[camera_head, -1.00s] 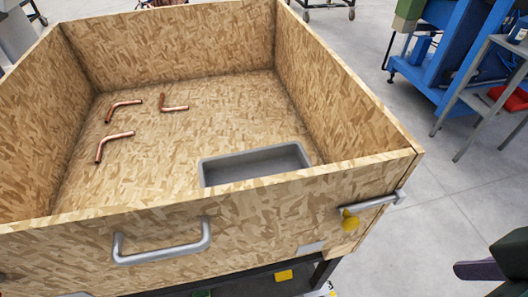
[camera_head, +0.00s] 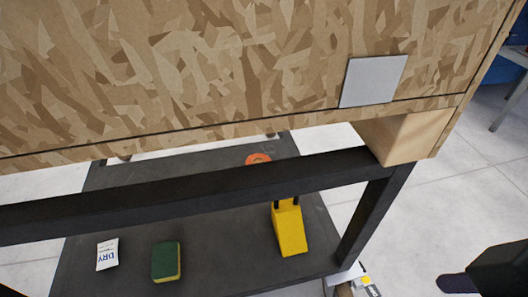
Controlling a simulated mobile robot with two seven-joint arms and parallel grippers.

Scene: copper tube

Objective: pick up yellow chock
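The yellow chock (camera_head: 290,232) is a wedge lying on the dark lower shelf (camera_head: 215,225) of the cart. It is under the wooden box, behind and below the black front rail, left of the right-hand leg. Its upper end has dark parts on it and lies close to the rail. Part of my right gripper (camera_head: 462,284) shows as a dark shape at the lower right edge, well to the right of the chock and apart from it. Its fingers are mostly cut off, so its opening does not show. My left gripper is out of view.
A green and yellow sponge (camera_head: 166,262) and a white packet (camera_head: 107,254) lie on the shelf left of the chock. An orange ring-like thing (camera_head: 258,158) lies farther back. The black rail (camera_head: 190,191) and leg (camera_head: 369,222) border the shelf.

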